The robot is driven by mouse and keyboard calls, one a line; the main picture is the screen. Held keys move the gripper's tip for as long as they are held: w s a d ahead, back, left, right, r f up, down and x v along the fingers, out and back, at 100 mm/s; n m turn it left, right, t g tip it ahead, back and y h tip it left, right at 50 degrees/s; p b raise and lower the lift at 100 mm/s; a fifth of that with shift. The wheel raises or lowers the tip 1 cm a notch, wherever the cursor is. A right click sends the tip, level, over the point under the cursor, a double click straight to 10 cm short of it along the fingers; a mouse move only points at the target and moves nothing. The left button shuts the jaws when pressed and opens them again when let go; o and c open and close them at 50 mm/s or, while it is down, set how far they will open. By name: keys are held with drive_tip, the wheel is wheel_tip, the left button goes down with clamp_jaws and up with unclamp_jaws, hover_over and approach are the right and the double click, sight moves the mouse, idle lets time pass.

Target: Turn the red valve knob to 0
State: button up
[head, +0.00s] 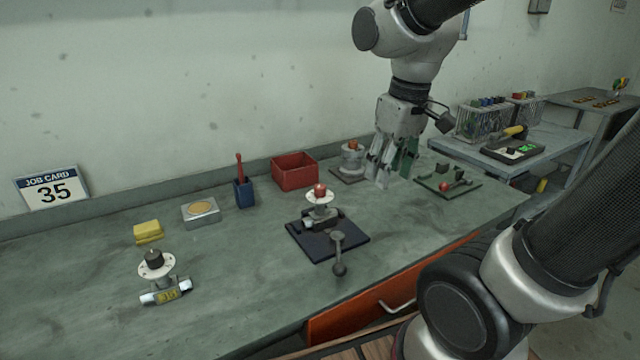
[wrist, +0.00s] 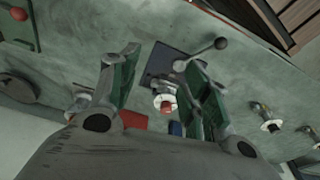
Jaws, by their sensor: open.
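The red knob (head: 320,190) tops a small valve with a white round dial (head: 320,199) and a grey body, standing on a dark mat (head: 341,252) at mid-bench. The dial's marks are too small to read. In the wrist view the red knob (wrist: 165,107) and dial show between my fingers, well beyond them. My gripper (head: 391,178) is open and empty, pointing down above the bench, right of and behind the red-knob valve and apart from it. Its two green-padded fingers (wrist: 163,62) show in the wrist view.
A lever with a dark ball (head: 339,268) sticks out at the mat's front. A second valve (head: 352,160) stands behind, close to my gripper. A black-knobbed valve (head: 154,262), red bin (head: 294,170), blue holder (head: 244,193) and green board (head: 440,187) surround it. Bench front-left is clear.

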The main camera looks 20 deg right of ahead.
sight(320, 185)
drive_tip(key=w+a+n, duration=0.3)
drive_tip(key=w+n, duration=0.1)
drive_tip(key=n, duration=0.3)
drive_tip(key=w+a+f+n+g, duration=0.1)
drive_tip(key=w+a+n, duration=0.2)
drive_tip(key=n, duration=0.4)
drive_tip(key=w+a+n, duration=0.3)
drive_tip(key=w+n, duration=0.2)
drive_tip(key=n, duration=0.2)
drive_tip(key=shift+w+a+f+n+g, duration=0.2)
drive_tip(key=shift+a+n+g, duration=0.1)
drive_tip(key=shift+n, duration=0.1)
drive_tip(key=shift+w+r+n, duration=0.1)
drive_tip(key=shift+r+n, duration=0.2)
drive_tip(key=shift+n, duration=0.8)
drive_tip(key=n, duration=0.3)
drive_tip(key=shift+n, duration=0.4)
wheel_tip(320, 185, down, 8)
drive_tip(key=shift+r, duration=0.1)
drive_tip(key=shift+c, duration=0.4)
clamp_jaws()
